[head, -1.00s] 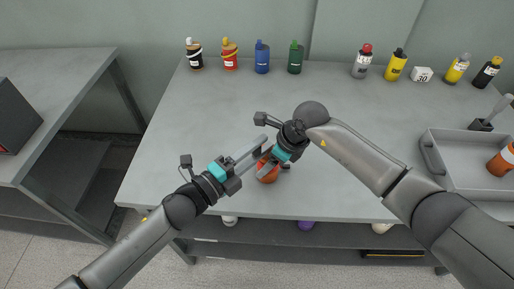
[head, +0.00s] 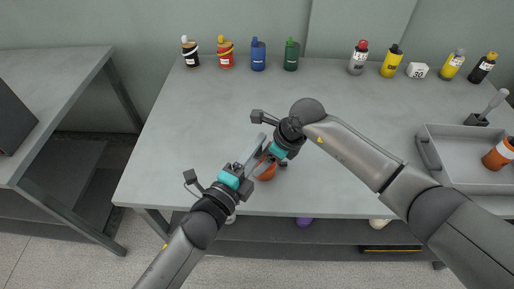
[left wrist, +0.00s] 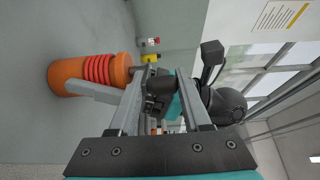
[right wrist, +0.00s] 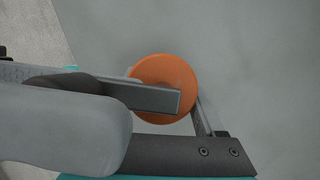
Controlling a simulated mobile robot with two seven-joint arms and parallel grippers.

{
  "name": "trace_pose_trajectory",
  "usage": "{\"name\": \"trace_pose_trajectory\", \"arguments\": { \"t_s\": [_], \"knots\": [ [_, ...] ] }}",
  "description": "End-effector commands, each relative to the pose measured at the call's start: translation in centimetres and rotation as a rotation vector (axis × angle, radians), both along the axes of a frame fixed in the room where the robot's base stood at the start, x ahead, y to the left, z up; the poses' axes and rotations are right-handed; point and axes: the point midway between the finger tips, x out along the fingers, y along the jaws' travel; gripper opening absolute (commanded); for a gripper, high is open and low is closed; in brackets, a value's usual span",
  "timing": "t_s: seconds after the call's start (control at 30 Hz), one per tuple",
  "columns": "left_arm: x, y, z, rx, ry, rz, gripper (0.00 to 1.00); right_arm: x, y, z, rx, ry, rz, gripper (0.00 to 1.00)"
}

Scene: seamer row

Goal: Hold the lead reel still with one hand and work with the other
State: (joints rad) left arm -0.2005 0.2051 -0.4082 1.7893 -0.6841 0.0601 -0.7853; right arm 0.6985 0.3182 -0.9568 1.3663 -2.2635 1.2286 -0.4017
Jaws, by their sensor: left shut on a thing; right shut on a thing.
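The lead reel (head: 267,173) is an orange cylinder with red windings, upright near the table's front edge. Its windings show side-on in the left wrist view (left wrist: 96,71), and its round orange end shows from above in the right wrist view (right wrist: 168,73). My right gripper (head: 269,164) reaches down from the upper right and is shut on the reel's body. My left gripper (head: 258,151) comes in from the lower left, its long fingers at the reel's upper end, beside my right gripper. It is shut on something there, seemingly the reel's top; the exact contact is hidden.
A grey tray (head: 434,152) holding an orange container (head: 499,153) is at right. The table's left and middle are clear.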

Motion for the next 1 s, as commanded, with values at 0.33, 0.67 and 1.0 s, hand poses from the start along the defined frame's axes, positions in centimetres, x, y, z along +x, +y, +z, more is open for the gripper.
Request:
{"name": "trace_pose_trajectory", "arguments": {
  "t_s": [0.33, 0.67, 1.0],
  "knots": [
    [0.0, -0.2, 0.5, -0.007, -0.011, -0.006, 0.71, 0.0, -0.4, -0.3, -0.01, 0.002, -0.003, 0.06],
    [-0.8, 0.3, 0.2, -0.004, -0.006, -0.005, 0.71, -0.1, -0.3, -0.3, -0.008, 0.004, -0.001, 0.06],
    [-5.5, 2.8, 0.2, -0.005, -0.004, -0.005, 0.71, -0.1, -0.2, -0.2, -0.005, 0.005, 0.0, 0.06]
  ]
}}
